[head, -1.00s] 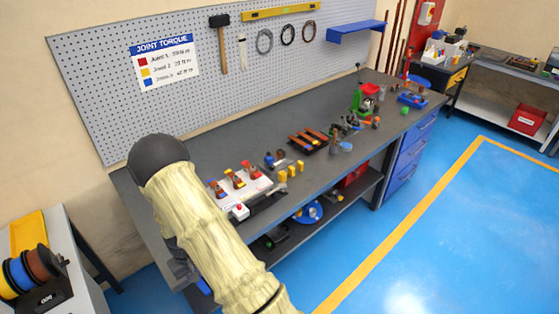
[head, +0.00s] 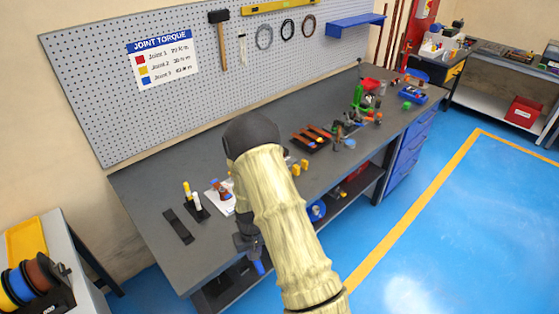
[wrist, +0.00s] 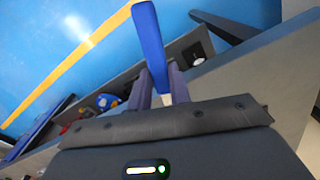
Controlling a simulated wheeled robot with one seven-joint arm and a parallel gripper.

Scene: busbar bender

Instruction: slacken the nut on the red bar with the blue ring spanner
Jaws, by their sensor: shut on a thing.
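My gripper (head: 247,243) is shut on the blue ring spanner (head: 259,267), off the bench's front edge in the head view. In the wrist view the jaws (wrist: 160,92) hold the blue spanner (wrist: 148,42), which points away from the palm. I cannot make out its ring. The white board (head: 215,207) on the bench is mostly hidden behind my arm. One reddish-brown piece (head: 221,190) on it shows at the arm's left; I cannot tell whether it is the red bar. The nut cannot be made out.
A black holder (head: 199,211) with yellow and white sticks and a dark flat strip (head: 178,227) lie left of the board. A dark tray with brown bars (head: 312,138) lies to the right. The bench's left part (head: 150,195) is largely clear.

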